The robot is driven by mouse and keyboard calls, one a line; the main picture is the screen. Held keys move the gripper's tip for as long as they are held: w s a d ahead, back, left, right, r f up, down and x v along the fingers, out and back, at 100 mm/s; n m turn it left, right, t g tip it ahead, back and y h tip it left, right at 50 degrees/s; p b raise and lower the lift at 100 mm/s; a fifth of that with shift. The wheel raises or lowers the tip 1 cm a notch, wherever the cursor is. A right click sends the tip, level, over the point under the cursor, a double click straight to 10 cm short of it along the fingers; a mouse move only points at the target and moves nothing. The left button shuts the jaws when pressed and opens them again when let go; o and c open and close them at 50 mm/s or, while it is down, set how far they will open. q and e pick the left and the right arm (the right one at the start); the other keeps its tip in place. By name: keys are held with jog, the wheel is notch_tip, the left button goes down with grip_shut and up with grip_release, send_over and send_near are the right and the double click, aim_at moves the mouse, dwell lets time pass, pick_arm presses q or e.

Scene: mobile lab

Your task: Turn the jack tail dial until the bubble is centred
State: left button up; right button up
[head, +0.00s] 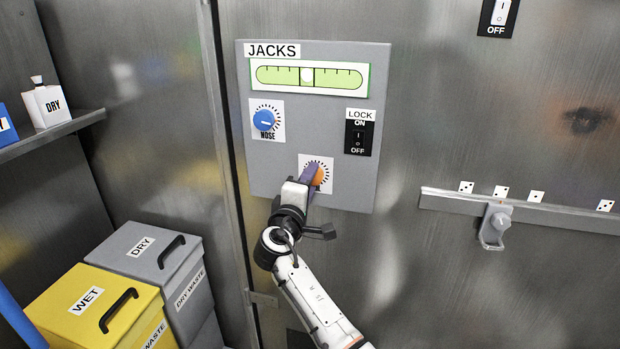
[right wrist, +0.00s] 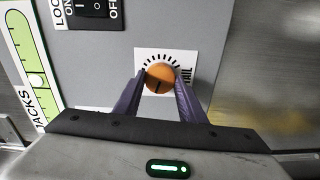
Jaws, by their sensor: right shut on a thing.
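The orange tail dial (head: 319,176) is low on the grey jacks panel (head: 285,170), on a white scale card. My right gripper (head: 312,178) is shut on this dial. The right wrist view shows the dial (right wrist: 160,76) between the two purple fingers of my right gripper (right wrist: 160,84), its dark mark pointing down in that picture. The green level (head: 335,77) runs along the panel's top. Its pale bubble (head: 307,74) sits between the two dark centre lines. My left gripper is not in view.
The blue nose dial (head: 264,120) is at the panel's left and the lock switch (head: 358,137) at its right. A metal rail with a hook (head: 495,226) is farther right. Grey (head: 150,255) and yellow (head: 95,310) waste bins stand lower left. A shelf holds a white bottle (head: 46,103).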

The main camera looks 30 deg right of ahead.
dwell(0.3)
jog(key=o, duration=1)
jog(key=shift+o, duration=0.2)
jog(key=shift+a, duration=0.1)
jog(key=b+v, duration=0.1)
jog(key=v, duration=0.9)
jog(key=shift+b, duration=0.3)
